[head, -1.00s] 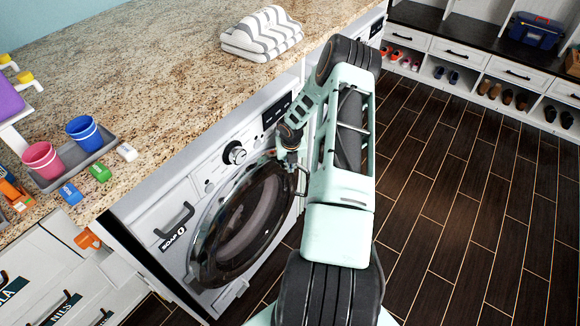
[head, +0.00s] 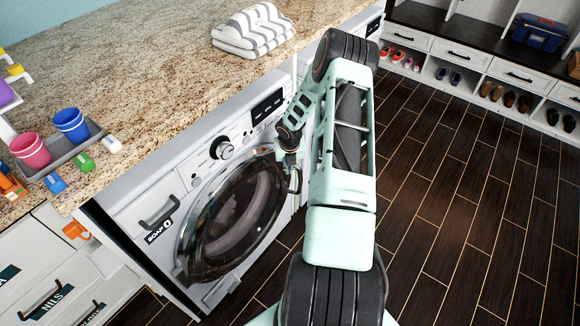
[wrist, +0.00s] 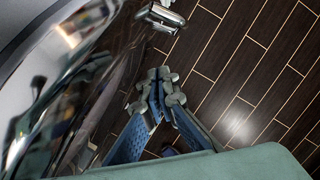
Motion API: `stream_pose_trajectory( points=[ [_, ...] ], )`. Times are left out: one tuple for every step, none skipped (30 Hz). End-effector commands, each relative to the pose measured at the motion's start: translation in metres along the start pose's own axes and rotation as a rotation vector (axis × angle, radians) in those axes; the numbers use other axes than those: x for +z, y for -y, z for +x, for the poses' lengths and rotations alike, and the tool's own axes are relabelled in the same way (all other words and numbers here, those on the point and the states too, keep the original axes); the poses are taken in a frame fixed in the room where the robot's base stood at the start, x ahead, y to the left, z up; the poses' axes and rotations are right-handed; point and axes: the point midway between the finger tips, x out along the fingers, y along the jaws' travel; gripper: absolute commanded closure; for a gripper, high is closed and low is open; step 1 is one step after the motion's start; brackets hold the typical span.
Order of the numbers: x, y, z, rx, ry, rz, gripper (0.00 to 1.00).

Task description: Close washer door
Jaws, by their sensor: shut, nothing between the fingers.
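The washer (head: 213,172) is a white front-loader under the granite counter. Its round door (head: 232,222), dark glass in a shiny rim, sits close against the front; I cannot tell whether it is fully flush. My gripper (head: 293,182) is at the right edge of the door, partly hidden by my arm. In the wrist view, the door glass (wrist: 62,85) fills the left side, with a chrome piece (wrist: 162,17) above. The gripper's fingertips (wrist: 158,78) are together and empty, beside the door; contact is unclear.
A granite counter (head: 150,90) runs above the washer, with a folded striped towel (head: 253,30) and a tray with cups (head: 70,126). The soap drawer (head: 155,210) is left of the door. The dark floor (head: 450,190) at right is clear up to the shoe shelves.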

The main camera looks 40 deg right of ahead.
Motion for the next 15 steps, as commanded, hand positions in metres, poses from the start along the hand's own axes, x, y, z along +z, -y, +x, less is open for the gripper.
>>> stream_pose_trajectory(
  points=[
    [0.004, 0.004, -0.015, -0.001, 0.006, 0.003, 1.0],
    [0.003, 0.005, -0.021, -0.001, 0.004, 0.004, 1.0],
    [0.004, 0.008, -0.029, -0.002, 0.004, 0.004, 1.0],
    [0.004, 0.009, -0.036, -0.001, 0.004, 0.004, 1.0],
    [0.004, 0.01, -0.042, -0.002, 0.003, 0.004, 1.0],
    [0.004, 0.012, -0.05, -0.003, 0.003, 0.004, 1.0],
    [0.004, 0.013, -0.055, -0.002, 0.002, 0.004, 1.0],
    [0.005, 0.013, -0.061, -0.002, 0.003, 0.004, 1.0],
    [0.005, 0.015, -0.068, -0.002, 0.002, 0.004, 1.0],
    [0.005, 0.016, -0.072, -0.003, 0.0, 0.004, 1.0],
    [0.005, 0.017, -0.077, -0.003, 0.001, 0.003, 1.0],
    [0.006, 0.018, -0.082, -0.002, 0.001, 0.004, 1.0],
    [0.006, 0.018, -0.086, -0.002, 0.001, 0.003, 1.0],
    [0.006, 0.019, -0.088, -0.002, 0.0, 0.003, 1.0],
    [0.005, 0.019, -0.092, -0.002, -0.001, 0.003, 1.0]
  ],
)
